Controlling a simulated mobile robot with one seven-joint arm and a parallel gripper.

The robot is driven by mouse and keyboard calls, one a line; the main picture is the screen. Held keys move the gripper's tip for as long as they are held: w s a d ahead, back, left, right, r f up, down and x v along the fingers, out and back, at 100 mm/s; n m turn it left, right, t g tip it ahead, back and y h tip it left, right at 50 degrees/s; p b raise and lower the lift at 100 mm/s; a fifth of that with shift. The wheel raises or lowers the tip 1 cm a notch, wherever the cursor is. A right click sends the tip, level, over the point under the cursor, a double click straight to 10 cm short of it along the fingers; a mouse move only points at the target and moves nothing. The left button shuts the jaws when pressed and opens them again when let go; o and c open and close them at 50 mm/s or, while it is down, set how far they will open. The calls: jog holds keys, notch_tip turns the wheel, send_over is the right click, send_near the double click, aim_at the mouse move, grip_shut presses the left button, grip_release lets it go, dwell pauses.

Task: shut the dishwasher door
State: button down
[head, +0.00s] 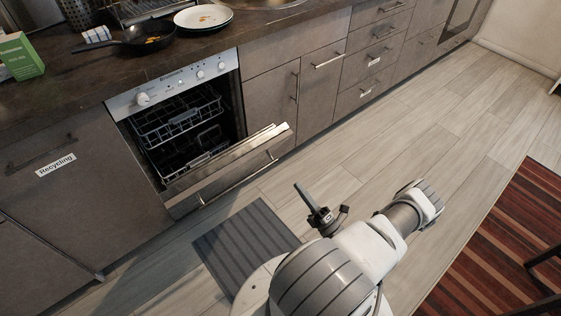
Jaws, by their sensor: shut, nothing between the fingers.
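The dishwasher (175,84) stands under the counter at the left, with a silver control panel and black racks (178,122) inside. Its door (228,172) hangs partly open, tilted out and down, with a bar handle (240,178) along its outer face. My gripper (299,187) is shut and empty. It is in front of the door, to the right of and apart from it, above the floor. The lower part of my gripper and wrist is partly hidden by my arm.
A grey striped mat (243,243) lies on the floor below the door. A pan (150,36), plates (203,17) and a green box (20,56) are on the counter. Drawers and cupboards (322,75) run to the right. A red striped rug (510,250) lies at the right. The floor between is clear.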

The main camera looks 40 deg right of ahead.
jog(key=h, duration=0.2)
jog(key=m, duration=0.1)
send_near(275, 145)
jog(key=x, duration=0.6)
jog(key=shift+w+a+r+b, duration=0.1)
jog(key=shift+a+r+b, duration=0.2)
jog(key=shift+r, duration=0.3)
jog(key=shift+g, duration=0.9)
jog(key=r+p+x, duration=0.1)
jog(key=x, duration=0.3)
jog(key=p+x, duration=0.2)
jog(key=x, duration=0.2)
jog(key=s+r+p+x, duration=0.1)
jog(key=p+x, duration=0.1)
jog(key=x, duration=0.2)
jog(key=shift+w+r, duration=0.35)
jog(key=shift+r, duration=0.05)
jog(key=w+r+g, duration=0.1)
jog(key=w+r, duration=0.2)
jog(key=w, duration=0.9)
jog(key=shift+a+r+b, duration=0.25)
jog(key=shift+b, duration=0.15)
jog(key=shift+s, duration=0.1)
